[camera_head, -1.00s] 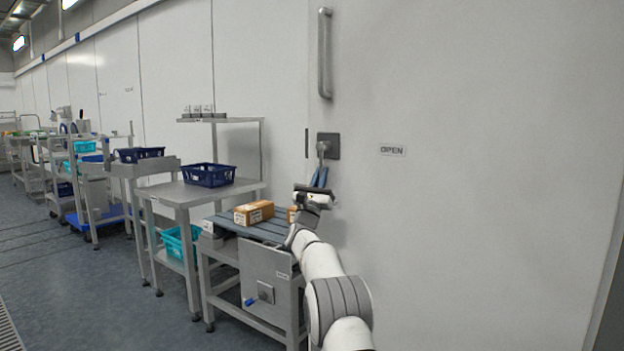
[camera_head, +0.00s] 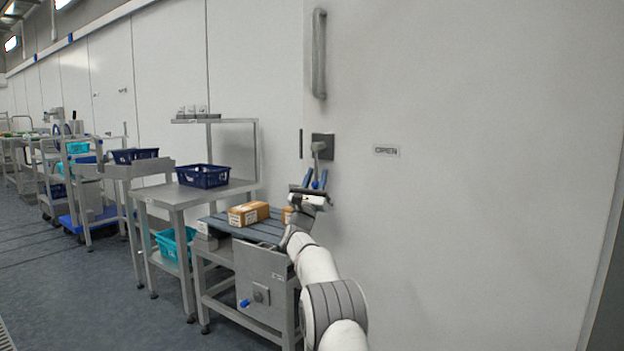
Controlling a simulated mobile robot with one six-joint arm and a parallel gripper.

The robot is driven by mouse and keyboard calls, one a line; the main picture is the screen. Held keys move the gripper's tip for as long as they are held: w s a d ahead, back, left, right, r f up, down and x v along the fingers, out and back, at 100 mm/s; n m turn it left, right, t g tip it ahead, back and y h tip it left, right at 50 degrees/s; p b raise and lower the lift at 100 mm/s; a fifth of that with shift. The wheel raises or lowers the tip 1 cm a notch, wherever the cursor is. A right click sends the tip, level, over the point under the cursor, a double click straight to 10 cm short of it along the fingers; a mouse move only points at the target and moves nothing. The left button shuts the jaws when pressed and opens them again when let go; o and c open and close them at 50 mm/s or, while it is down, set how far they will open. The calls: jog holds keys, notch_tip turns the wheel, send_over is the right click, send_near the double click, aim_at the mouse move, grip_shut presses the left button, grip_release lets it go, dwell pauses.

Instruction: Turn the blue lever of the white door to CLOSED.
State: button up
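The white door (camera_head: 480,230) fills the right of the view. Its lever (camera_head: 318,153) hangs down from a dark square plate (camera_head: 326,141), with a blue end low on it. The two fingers stand apart, one on each side of the lever's blue end. A gap seems to show between fingers and lever; whether they touch is too small to tell.
A vertical door handle (camera_head: 319,55) is above the lever. A bench with a slatted top (camera_head: 255,232) bears cardboard boxes (camera_head: 248,214) left of my arm; its front panel has another blue lever (camera_head: 245,303). A steel table (camera_head: 180,196) holds a dark blue crate (camera_head: 203,176).

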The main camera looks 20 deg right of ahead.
jog(key=v, duration=0.7)
jog(key=shift+s+a+f, duration=0.2)
jog(key=shift+f, duration=0.1)
jog(key=s+a+r+n+y+p, duration=0.1)
jog(key=a+r+n+y+p, duration=0.1)
jog(key=r+n+y+p, duration=0.4)
jog(key=s+a+r+n+y+p, duration=0.1)
jog(key=a+r+n+y+p, duration=0.2)
jog(key=r+n+y+p, duration=0.35)
jog(key=s+a+r+n+g+y+p, duration=0.2)
jog(key=s+a+n+g+y+p, duration=0.2)
jog(key=s+n+p, duration=0.55)
jog(key=s+a+f+n+g+p, duration=0.1)
jog(key=s+n+g+p, duration=0.5)
jog(key=s+n, duration=0.5)
jog(key=s+a+f+n+g+y+p, duration=0.1)
jog(key=s+n+g+p, duration=0.6)
jog(key=s, duration=2.3)
jog(key=a+n, duration=0.1)
jog(key=n, duration=0.3)
jog(key=shift+s+g, duration=0.2)
jog(key=shift+g, duration=0.2)
